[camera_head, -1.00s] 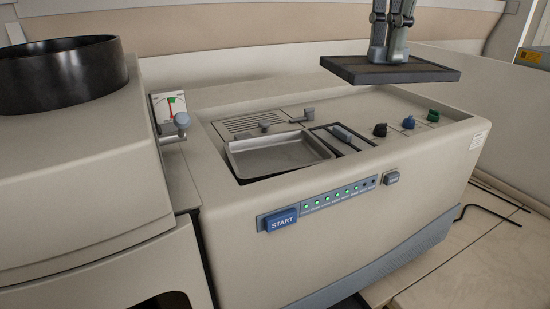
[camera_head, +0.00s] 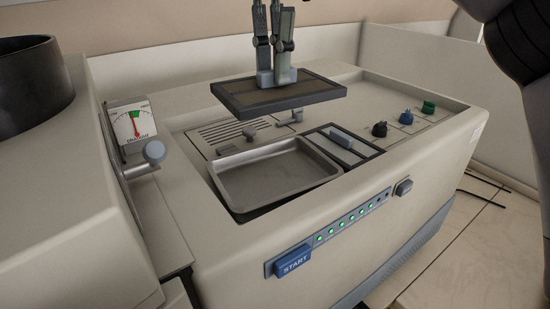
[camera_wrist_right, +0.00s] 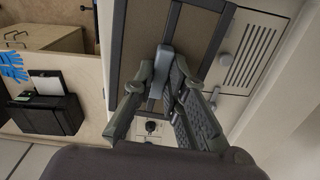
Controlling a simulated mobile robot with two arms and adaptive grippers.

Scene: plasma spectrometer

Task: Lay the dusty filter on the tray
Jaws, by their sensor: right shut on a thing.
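The dusty filter (camera_head: 277,94) is a flat dark-framed panel with a brownish face. My right gripper (camera_head: 276,76) is shut on its grey handle from above and holds it level over the machine top. The filter also fills the upper middle of the right wrist view (camera_wrist_right: 150,30), with the right gripper's fingers (camera_wrist_right: 160,85) around the handle. The metal tray (camera_head: 270,178) is shallow, empty and set in the machine top, nearer the front than the filter. The filter hangs apart from the tray, behind and above it. My left gripper is not in view.
Beside the tray on the right is a dark-framed slot with a grey handle (camera_head: 341,139). Black, blue and green knobs (camera_head: 406,117) stand farther right. A gauge (camera_head: 134,124) and lever knob (camera_head: 154,152) stand left. A blue START button (camera_head: 292,262) is on the front.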

